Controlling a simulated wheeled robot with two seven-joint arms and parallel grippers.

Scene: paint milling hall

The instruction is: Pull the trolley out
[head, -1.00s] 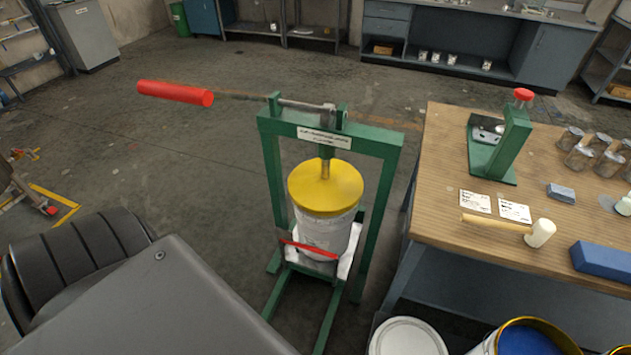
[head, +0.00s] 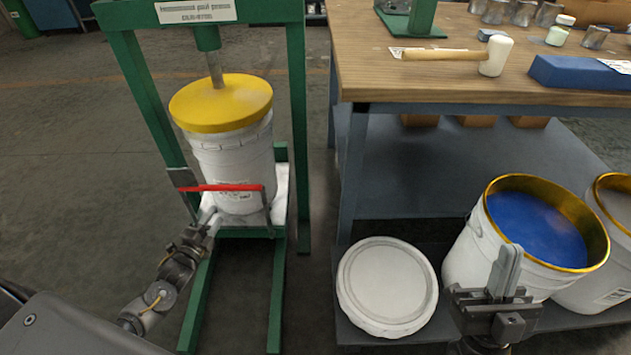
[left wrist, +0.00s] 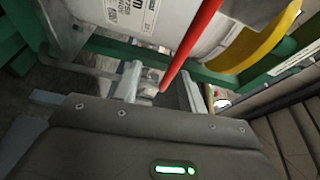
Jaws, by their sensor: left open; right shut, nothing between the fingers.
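The trolley is a low white base (head: 284,190) with a red handle bar (head: 228,187) across its front. It stands inside the green press frame and carries a white pail (head: 235,160) with a yellow disc (head: 222,101) on top. My left gripper (head: 211,217) is open, just below the left part of the bar in the head view. In the left wrist view the red bar (left wrist: 190,45) runs down between the open fingers (left wrist: 162,88); I cannot tell whether they reach around it. My right gripper (head: 506,278) is shut and empty, in front of the blue paint pail.
The green press frame (head: 297,120) stands around the trolley, its feet reaching toward me. To the right are a wooden bench (head: 440,80), a white lid (head: 388,285) and a pail of blue paint (head: 470,255). The floor left of the press is clear.

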